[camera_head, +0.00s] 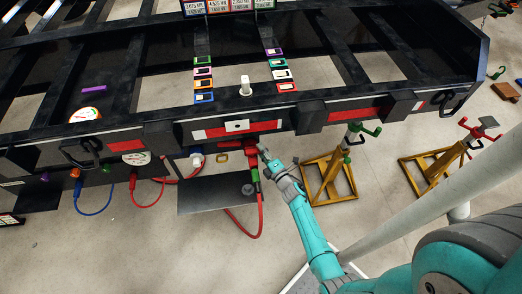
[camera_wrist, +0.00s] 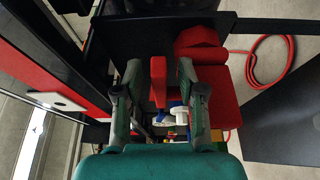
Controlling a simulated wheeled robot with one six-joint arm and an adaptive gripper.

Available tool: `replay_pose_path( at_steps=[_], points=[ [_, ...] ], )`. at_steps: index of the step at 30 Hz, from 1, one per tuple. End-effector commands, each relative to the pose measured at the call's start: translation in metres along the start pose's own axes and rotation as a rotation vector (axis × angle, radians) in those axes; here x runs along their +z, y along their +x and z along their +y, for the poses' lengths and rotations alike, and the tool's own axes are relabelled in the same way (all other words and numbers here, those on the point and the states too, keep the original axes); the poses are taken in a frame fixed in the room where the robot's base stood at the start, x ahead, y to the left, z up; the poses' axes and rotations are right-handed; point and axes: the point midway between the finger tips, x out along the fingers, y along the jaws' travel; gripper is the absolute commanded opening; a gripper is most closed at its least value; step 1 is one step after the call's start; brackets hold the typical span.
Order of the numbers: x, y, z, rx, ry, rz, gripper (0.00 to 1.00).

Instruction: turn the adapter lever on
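A red lever (camera_wrist: 158,82) stands upright in the wrist view, between the two fingers of my gripper (camera_wrist: 159,72). The fingers are open, with a gap showing on each side of the lever. A larger red adapter body (camera_wrist: 203,45) lies just to the right of the right finger. In the head view, my gripper (camera_head: 265,154) is at the red adapter (camera_head: 248,148) under the trailer frame's front beam. Finger detail is too small to tell there, and the lever cannot be made out.
The black trailer frame (camera_head: 165,132) spans the view above my gripper. A red cable (camera_head: 261,215) with a green connector (camera_head: 255,176) hangs below the adapter. A dark plate (camera_head: 215,193) lies below left. Yellow stands (camera_head: 328,178) are to the right.

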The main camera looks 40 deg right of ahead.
Motion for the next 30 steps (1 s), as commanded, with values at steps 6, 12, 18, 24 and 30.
replay_pose_path(
  at_steps=[6, 12, 18, 24, 30],
  points=[
    [-0.0003, 0.0068, 0.0001, 0.000, 0.002, 0.000, 0.40],
    [-0.0002, 0.0065, 0.0000, 0.000, 0.001, 0.000, 0.35],
    [-0.0002, 0.0063, 0.0000, 0.000, 0.001, 0.000, 0.00],
    [-0.0001, 0.0062, -0.0001, 0.000, 0.001, 0.000, 0.00],
    [0.0012, 0.0069, -0.0003, -0.001, 0.000, 0.018, 0.00]
  ],
)
